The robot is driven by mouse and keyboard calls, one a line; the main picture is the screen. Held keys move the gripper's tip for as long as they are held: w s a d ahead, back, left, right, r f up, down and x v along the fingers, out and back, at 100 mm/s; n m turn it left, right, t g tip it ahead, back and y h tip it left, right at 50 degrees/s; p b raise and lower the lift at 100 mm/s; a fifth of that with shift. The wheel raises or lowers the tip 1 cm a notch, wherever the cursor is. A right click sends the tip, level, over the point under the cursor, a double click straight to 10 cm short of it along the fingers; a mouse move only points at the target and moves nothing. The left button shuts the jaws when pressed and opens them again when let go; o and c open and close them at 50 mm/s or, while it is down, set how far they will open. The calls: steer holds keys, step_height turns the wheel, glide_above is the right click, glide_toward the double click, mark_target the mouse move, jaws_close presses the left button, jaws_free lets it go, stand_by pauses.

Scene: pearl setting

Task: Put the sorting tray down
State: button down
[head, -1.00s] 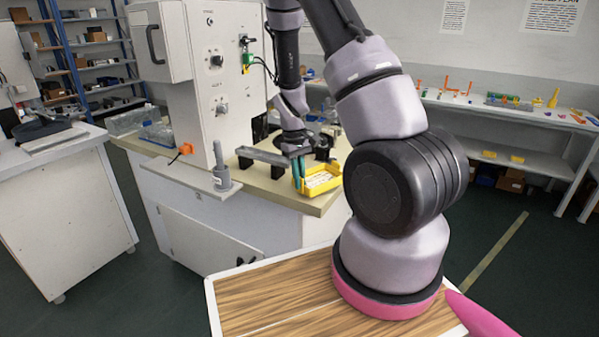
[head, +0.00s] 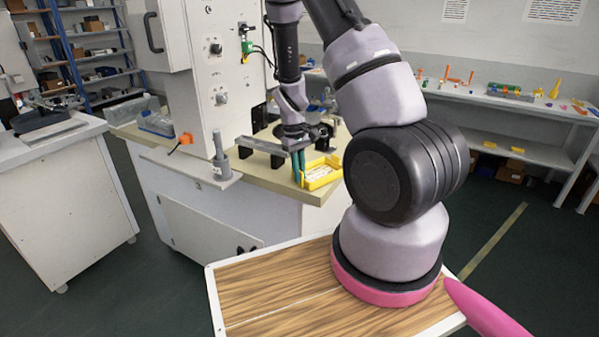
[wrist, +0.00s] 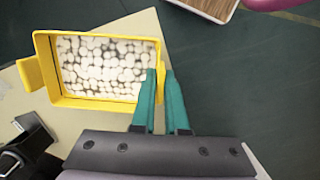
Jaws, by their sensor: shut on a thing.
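The sorting tray is a yellow rectangular tray (head: 322,177) with a handle tab, holding many small white round pieces. It shows in the wrist view (wrist: 47,70) at the upper left. My gripper (wrist: 160,76) has teal fingers shut on the tray's near right wall. In the head view my gripper (head: 298,168) is at the left side of the tray, over the front edge of the beige worktop (head: 262,178). The tray looks about level. Whether its underside touches the worktop cannot be told.
A grey metal bar fixture (head: 262,146) and a white machine column (head: 205,100) stand left of the tray. A grey post (head: 218,150) stands on a ledge. In the wrist view a dark clamp-like part (wrist: 25,145) is at lower left. Open floor lies beyond the worktop's edge.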

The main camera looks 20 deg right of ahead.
steer(key=shift+f, duration=0.2)
steer(key=c, duration=0.8)
jaws_free()
steer(key=shift+c, duration=0.2)
steer(key=r, duration=0.3)
steer(key=w+r, duration=0.1)
steer(key=r, duration=0.6)
steer(key=shift+w+a+r, duration=0.1)
steer(key=shift+w+a, duration=0.2)
steer(key=s+a+r+m+t+y, duration=0.1)
steer(key=s+a+r+m+t, duration=0.15)
steer(key=r, duration=0.65)
steer(key=s+a+r+m+t+y, duration=0.15)
steer(key=s+r, duration=0.25)
steer(key=r, duration=0.6)
steer(key=s+a+r+m+t, duration=0.1)
steer(key=s+r+m+t, duration=0.2)
steer(key=s+r, duration=0.7)
steer(key=s+t, duration=0.1)
steer(key=s, duration=0.1)
steer(key=shift+s+a+r+t, duration=0.15)
steer(key=shift+s+r+t, duration=0.1)
steer(key=shift+s+t, duration=0.15)
